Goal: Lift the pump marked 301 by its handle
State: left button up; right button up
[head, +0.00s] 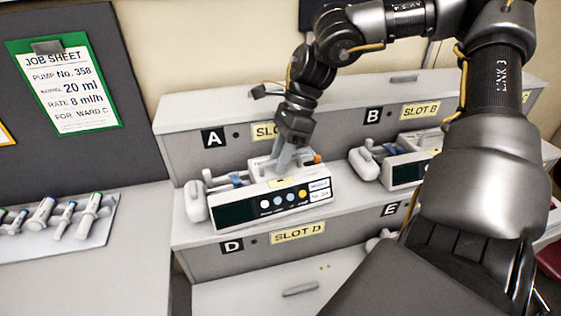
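A white pump (263,208) with a dark screen and several coloured buttons sits on the upper shelf, in front of the plate marked A. Its small front label (319,190) is too small to read surely, so I cannot tell whether it says 301. My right gripper (284,160) points down at the top middle of this pump, where a pale raised part shows around the fingers. The fingers hide the handle there, and I cannot tell whether they are closed on it. A second pump (408,172) stands in front of plate B, partly behind my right arm. My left gripper is out of view.
The stepped grey shelf carries labels SLOT B (420,109) and SLOT D (298,232). Several syringes lie on a tray (103,233) at the left. A green-framed job sheet (66,88) naming pump 358 hangs on the dark board. My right arm covers much of the right side.

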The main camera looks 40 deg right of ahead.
grip_shut()
jog(key=shift+r, duration=0.1)
dwell(1.2)
